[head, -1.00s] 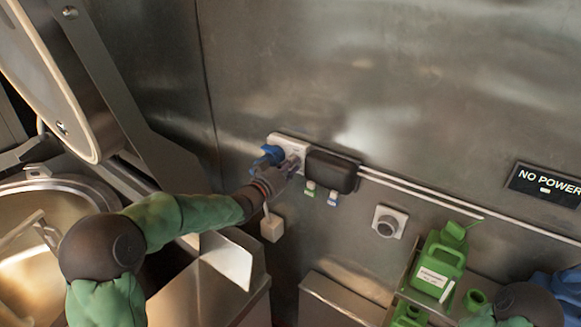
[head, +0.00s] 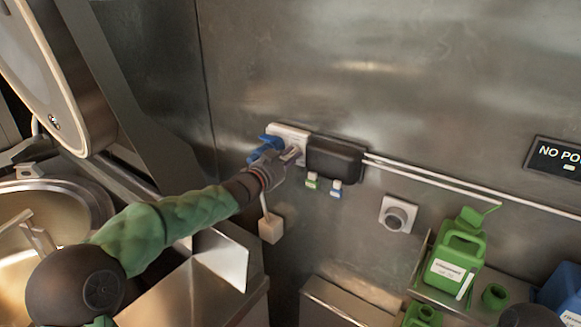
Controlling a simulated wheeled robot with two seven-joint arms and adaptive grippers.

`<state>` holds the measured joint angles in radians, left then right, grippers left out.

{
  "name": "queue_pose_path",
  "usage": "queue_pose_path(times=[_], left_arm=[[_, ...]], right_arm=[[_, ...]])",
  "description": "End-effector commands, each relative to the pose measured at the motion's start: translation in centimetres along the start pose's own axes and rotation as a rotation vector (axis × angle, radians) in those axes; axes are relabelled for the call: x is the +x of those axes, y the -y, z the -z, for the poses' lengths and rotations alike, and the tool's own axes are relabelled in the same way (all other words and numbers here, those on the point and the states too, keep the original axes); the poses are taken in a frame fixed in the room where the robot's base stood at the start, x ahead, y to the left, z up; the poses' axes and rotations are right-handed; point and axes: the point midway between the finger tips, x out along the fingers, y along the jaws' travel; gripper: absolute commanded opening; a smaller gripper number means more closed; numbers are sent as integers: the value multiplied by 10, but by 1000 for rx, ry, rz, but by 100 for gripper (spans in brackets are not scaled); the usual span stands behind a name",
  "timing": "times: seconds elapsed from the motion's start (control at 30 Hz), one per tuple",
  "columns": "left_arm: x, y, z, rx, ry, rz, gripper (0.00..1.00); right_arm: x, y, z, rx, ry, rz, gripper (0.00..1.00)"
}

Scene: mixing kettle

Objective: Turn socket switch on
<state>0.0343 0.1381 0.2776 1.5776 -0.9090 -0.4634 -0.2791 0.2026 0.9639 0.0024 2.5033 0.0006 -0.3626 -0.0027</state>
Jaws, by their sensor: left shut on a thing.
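A white socket panel (head: 291,132) is on the steel wall, with a blue plug (head: 262,148) at its left end and a dark box (head: 336,160) to its right. My left gripper (head: 289,156) is at the front of the panel, just right of and below the blue plug. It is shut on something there. The gripper covers the lower part of the panel, so the switch itself is hidden and I cannot tell its position. My right gripper is not in view.
A sign (head: 560,160) starting "NO PO" is at the right edge. A round knob (head: 397,215) is on the wall. A green canister (head: 455,262) stands on a shelf. A kettle (head: 60,190) with raised lid is at left. A pale block (head: 271,228) hangs below the gripper.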

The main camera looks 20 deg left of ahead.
Motion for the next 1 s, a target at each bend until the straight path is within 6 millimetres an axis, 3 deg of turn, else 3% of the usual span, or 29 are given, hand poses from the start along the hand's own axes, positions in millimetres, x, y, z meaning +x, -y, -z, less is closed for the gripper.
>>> queue_pose_path(times=[0.4, 1.0], left_arm=[[0, -2, -4, 395, 0, 0, 0], [0, -1, -4, 781, 0, -3, 0]], right_arm=[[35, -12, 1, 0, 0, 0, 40], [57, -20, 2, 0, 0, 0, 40]])
